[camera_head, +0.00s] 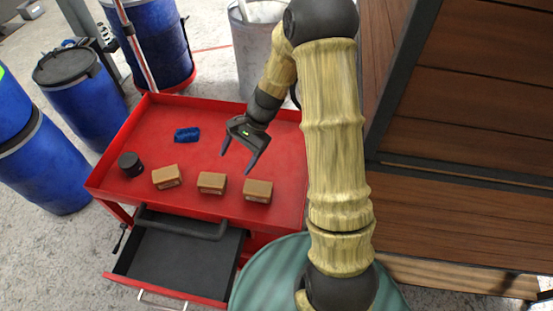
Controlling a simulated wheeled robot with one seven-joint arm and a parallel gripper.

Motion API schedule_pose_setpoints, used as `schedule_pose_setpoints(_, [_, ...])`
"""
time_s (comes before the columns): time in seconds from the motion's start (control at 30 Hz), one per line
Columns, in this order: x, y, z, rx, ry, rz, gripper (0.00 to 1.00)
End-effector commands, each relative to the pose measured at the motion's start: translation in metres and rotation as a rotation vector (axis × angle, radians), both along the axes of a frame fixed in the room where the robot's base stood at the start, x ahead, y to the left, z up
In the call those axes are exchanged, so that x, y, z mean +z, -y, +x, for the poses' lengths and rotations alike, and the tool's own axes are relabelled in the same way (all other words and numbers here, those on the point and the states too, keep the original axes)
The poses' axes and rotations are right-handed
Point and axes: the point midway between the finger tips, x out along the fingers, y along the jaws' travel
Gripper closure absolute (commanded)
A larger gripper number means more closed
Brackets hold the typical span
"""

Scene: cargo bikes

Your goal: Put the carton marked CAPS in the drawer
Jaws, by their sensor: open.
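Three small brown cartons stand in a row on the red cart top: a left carton (166,177), a middle carton (212,183) and a right carton (257,191). Each has a pale label on its front, too small to read, so I cannot tell which is marked CAPS. My gripper (238,164) is open and empty, above the cart top behind the middle and right cartons. The drawer (182,258) at the cart's front is pulled open. Its dark floor looks empty, and part of it is hidden under the cart's handle.
A black round container (130,164) and a blue object (187,134) also sit on the red cart top (225,118). A dark handle (180,226) crosses above the drawer's back. Blue barrels (80,85) stand left; a wooden-slatted structure (465,150) stands right.

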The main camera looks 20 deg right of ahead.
Motion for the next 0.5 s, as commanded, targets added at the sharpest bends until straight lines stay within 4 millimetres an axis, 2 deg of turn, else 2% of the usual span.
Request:
schedule_pose_setpoints(0.1, [0.022,0.017,-0.027,0.158,0.122,-0.136,0.28])
schedule_pose_setpoints(0.5, [0.085,0.069,-0.103,0.683,0.512,-0.491,0.28])
